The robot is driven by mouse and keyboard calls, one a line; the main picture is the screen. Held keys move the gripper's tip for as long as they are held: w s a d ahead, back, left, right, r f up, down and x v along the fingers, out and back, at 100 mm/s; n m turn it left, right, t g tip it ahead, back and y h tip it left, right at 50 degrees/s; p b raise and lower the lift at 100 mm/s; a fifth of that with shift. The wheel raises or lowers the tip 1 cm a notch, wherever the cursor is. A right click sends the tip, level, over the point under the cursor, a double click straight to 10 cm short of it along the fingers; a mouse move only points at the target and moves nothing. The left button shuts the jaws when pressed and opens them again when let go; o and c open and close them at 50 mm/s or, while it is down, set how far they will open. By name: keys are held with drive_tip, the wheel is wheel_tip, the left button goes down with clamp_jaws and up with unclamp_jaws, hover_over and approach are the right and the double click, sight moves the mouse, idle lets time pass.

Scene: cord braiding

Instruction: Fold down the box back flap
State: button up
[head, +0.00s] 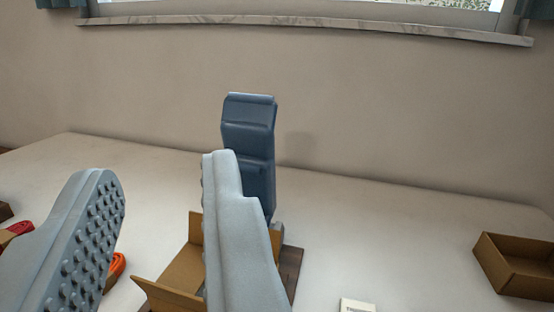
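A brown cardboard box (182,268) sits on the table at the lower middle, and my gripper's right finger covers much of it. One flap (168,297) slants outward at its near left side, and another piece stands up at its far left (195,228). A sliver of cardboard (275,242) shows right of the finger. I cannot tell which piece is the back flap. My gripper (163,168) is open and empty, its studded grey fingers wide apart. The box lies low, between and behind the fingers.
A dark blue upright block (248,130) stands behind the right finger. A dark wooden board (292,268) shows beside the box. An open cardboard tray (515,268) is at right, a small white item (357,305) at the bottom. Red (20,229) and orange (116,268) items are left.

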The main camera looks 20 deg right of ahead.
drive_tip(key=w+d+f+n+y, duration=0.25)
drive_tip(key=w+d+y, duration=0.25)
drive_tip(key=w, duration=0.4)
drive_tip(key=w+d+f+n+y, duration=0.2)
drive_tip(key=w+d+n+y, duration=0.3)
drive_tip(key=w, duration=0.4)
drive_tip(key=s+d+f+g+y, duration=0.2)
drive_tip(key=d+f+g+y, duration=0.65)
drive_tip(key=d+f, duration=0.95)
drive_tip(key=shift+n+g+h, duration=0.25)
drive_tip(key=shift+g+h, duration=0.4)
drive_tip(key=shift+h, duration=0.2)
drive_tip(key=x, duration=0.6)
drive_tip(key=f+x, duration=0.1)
drive_tip(key=x, duration=0.5)
drive_tip(key=s+f+x, duration=0.1)
drive_tip(key=x, duration=0.5)
drive_tip(key=shift+w+a, duration=0.2)
drive_tip(key=shift+a, duration=0.45)
clamp_jaws()
